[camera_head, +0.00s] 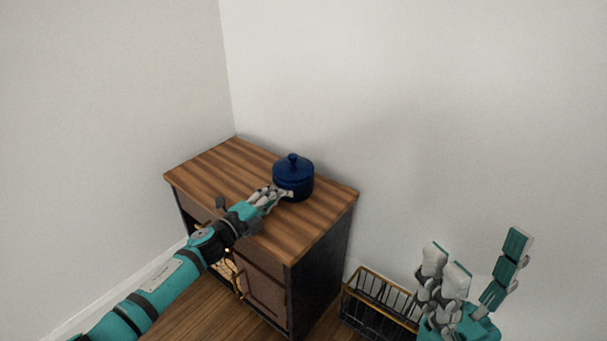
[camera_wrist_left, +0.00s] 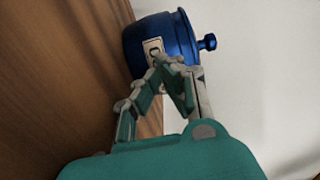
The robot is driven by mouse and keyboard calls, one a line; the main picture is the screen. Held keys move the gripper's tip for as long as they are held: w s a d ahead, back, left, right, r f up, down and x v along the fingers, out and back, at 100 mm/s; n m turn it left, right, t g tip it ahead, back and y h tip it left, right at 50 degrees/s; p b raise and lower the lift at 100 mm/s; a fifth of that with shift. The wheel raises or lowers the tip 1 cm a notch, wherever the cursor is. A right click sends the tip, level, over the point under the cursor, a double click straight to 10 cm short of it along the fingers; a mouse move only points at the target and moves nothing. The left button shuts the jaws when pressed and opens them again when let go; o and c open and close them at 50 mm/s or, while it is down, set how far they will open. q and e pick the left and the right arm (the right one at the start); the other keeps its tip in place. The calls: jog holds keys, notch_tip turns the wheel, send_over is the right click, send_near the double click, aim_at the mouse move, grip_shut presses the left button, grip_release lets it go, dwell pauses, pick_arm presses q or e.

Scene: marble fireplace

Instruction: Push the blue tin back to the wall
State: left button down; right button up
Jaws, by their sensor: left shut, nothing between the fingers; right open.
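The blue tin (camera_head: 294,178), a round pot with a knobbed lid, stands upright on the wooden top of a cabinet, close to the wall at the back. In the left wrist view the blue tin (camera_wrist_left: 160,38) shows a white label facing my fingers. My left gripper (camera_head: 284,192) is shut and empty, its fingertips at the front of the tin; the left wrist view also shows its fingers (camera_wrist_left: 168,68) at the label. I cannot tell whether they touch. My right gripper (camera_head: 478,270) is open and empty at the lower right, away from the cabinet.
The cabinet top (camera_head: 225,165) is otherwise bare, with free room left of the tin. White walls (camera_head: 400,90) stand behind and to the left. A black basket with a gold rim (camera_head: 372,308) stands on the floor right of the cabinet.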

pick_arm(q)
jog(key=shift+b+x, duration=0.55)
jog(key=shift+x, duration=0.75)
jog(key=shift+s+a+p, duration=0.4)
jog(key=shift+s+p, duration=0.05)
jog(key=shift+p+v, duration=0.65)
jog(key=shift+v, duration=0.5)
